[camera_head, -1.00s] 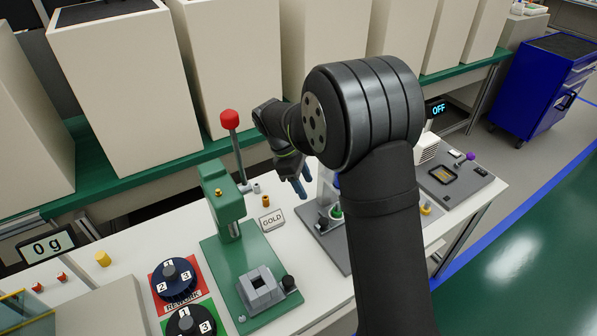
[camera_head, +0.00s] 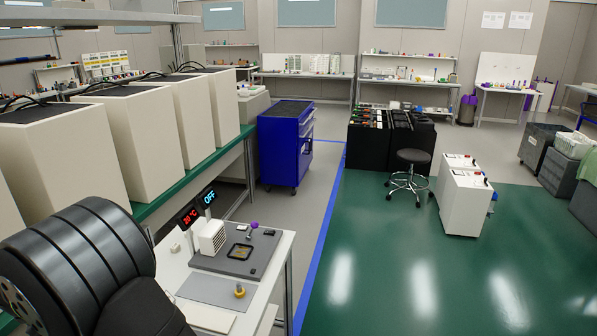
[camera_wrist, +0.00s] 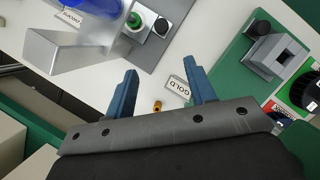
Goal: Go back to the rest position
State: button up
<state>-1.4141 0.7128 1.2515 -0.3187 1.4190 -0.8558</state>
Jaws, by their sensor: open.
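My gripper (camera_wrist: 163,92) shows in the wrist view with its two blue fingers spread apart and nothing between them. It hangs above the white worktop (camera_wrist: 95,95). A small orange-brown cylinder (camera_wrist: 157,106) and the GOLD label (camera_wrist: 179,90) lie on the worktop below, seen near and between the fingers. In the head view only part of my arm shows at the lower left; the gripper itself is out of that view.
The wrist view shows a green press base (camera_wrist: 235,80) at right and a grey plate with a green-ringed part (camera_wrist: 134,22) at top. In the head view, beige cabinets (camera_head: 140,130) line a green shelf; a blue tool cart (camera_head: 285,145) and stool (camera_head: 412,158) stand beyond. Green floor (camera_head: 400,250) is open.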

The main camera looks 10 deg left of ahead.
jog(key=x, duration=1.7)
jog(key=shift+d+f, duration=0.2)
jog(key=shift+d, duration=0.1)
jog(key=shift+r, duration=0.1)
jog(key=a+v, duration=0.1)
jog(key=v, duration=1.7)
jog(key=x, duration=1.8)
jog(key=shift+d+r, duration=0.1)
jog(key=shift+d, duration=0.35)
jog(key=d, duration=0.8)
jog(key=shift+d, duration=0.25)
notch_tip(320, 180, up, 16)
jog(key=s+a+m+g+y, duration=0.1)
jog(key=s+a+m, duration=0.1)
jog(key=m, duration=0.6)
jog(key=shift+a+g, duration=0.25)
jog(key=shift+g, duration=0.15)
